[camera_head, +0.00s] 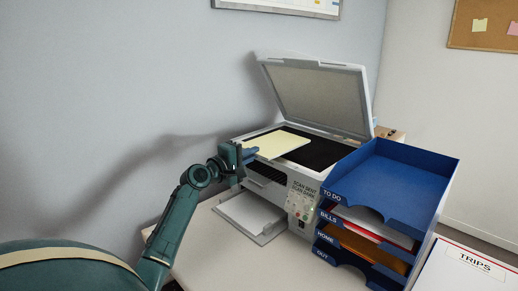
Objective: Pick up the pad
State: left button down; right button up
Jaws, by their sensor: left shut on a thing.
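The pad (280,145) is a flat, pale yellow sheet-like block in the head view. It is at or just above the dark glass of the scanner (321,153), whose lid (318,95) stands open. I cannot tell whether the pad touches the glass. My left gripper (248,153) is shut on the pad's left edge, at the scanner's front left. My right gripper is not in view.
A blue letter tray stack (425,163) with labelled levels stands close to the right of the scanner. The scanner's paper tray (240,222) sticks out in front. A white TRIPS board (470,275) lies at the lower right. A corkboard (483,25) hangs behind.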

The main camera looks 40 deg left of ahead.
pick_arm(q)
jog(key=s+r+p, duration=0.3)
jog(key=s, duration=0.6)
jog(key=shift+s+r+p, duration=0.15)
jog(key=shift+r+p, duration=0.05)
jog(key=shift+p, duration=0.1)
jog(key=shift+a, duration=0.1)
